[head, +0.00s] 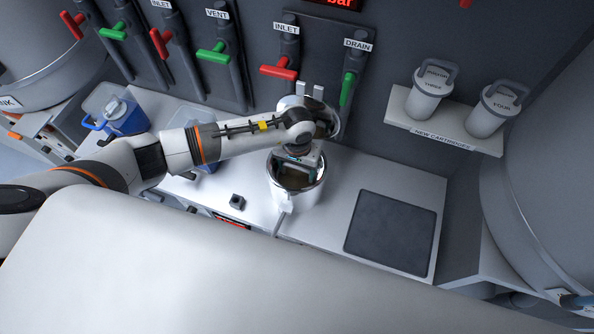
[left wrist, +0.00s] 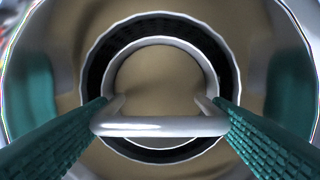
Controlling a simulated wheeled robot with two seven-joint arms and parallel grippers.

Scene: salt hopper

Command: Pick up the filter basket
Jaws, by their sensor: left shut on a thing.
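The filter basket (left wrist: 160,127) shows in the left wrist view as a dark mesh ring with a pale rim and a grey bail handle. It sits inside a round steel housing with a tan interior. In the head view the housing (head: 304,198) stands open on the grey bench. My left gripper (head: 297,172) reaches down into its mouth from above. In the left wrist view its two teal fingers (left wrist: 162,102) are shut on the basket handle from both sides. In the head view the basket is mostly hidden by my gripper and the housing wall. My right gripper is not in view.
A dark square mat (head: 391,232) lies to the right on the bench. A blue-filled jug (head: 122,112) stands far left. Red and green valve handles line the back wall. Two cartridges (head: 431,92) stand on a shelf.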

